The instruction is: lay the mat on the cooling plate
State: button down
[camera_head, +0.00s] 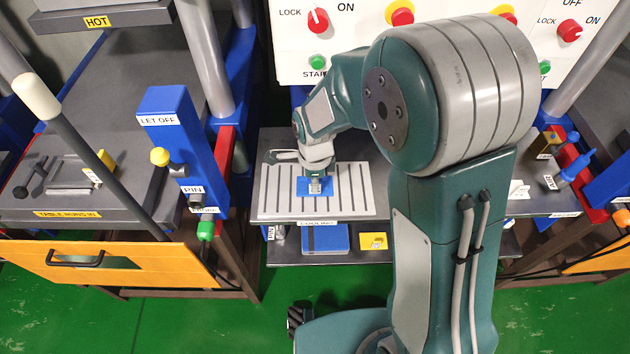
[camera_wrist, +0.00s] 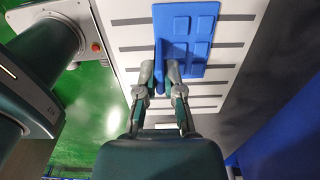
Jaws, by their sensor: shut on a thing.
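The blue mat (camera_wrist: 188,25) is a flat rectangle with square raised panels and an upright rib along one side. My gripper (camera_wrist: 163,82) is shut on that rib in the wrist view. In the head view my gripper (camera_head: 316,180) is over the middle of the cooling plate (camera_head: 355,205), with a small part of the mat (camera_head: 303,187) showing beneath it. The cooling plate is pale with dark slots; it also fills the upper part of the wrist view (camera_wrist: 130,40). The mat overlaps the plate there. I cannot tell whether it touches the plate or hangs just above it.
Below the plate, a lower shelf holds a blue flat item (camera_head: 325,238) and a yellow block (camera_head: 373,241). A blue LET OFF post (camera_head: 172,130) stands left of the plate. A control panel (camera_head: 345,35) is behind. An orange drawer front (camera_head: 120,265) is at left.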

jog(key=shift+d, duration=0.1)
jog(key=c, duration=0.8)
grip_release()
jog(key=shift+d, duration=0.1)
jog(key=shift+f, duration=0.1)
jog(key=shift+r, duration=0.35)
notch_tip(320, 180, up, 12)
jog(key=shift+f, duration=0.15)
jog(key=shift+s+d+r+n+t, duration=0.95)
jog(key=shift+s+d+r+n, duration=0.95)
jog(key=shift+s+n, duration=1.05)
jog(key=shift+s+d+r+n+t, duration=0.9)
jog(key=shift+s+d+r+n, duration=0.55)
jog(key=shift+s+d+n, duration=1.4)
jog(key=shift+s+d+r+n+t, duration=0.95)
jog(key=shift+s+d+r+n, duration=0.7)
jog(key=shift+s+n, duration=1.35)
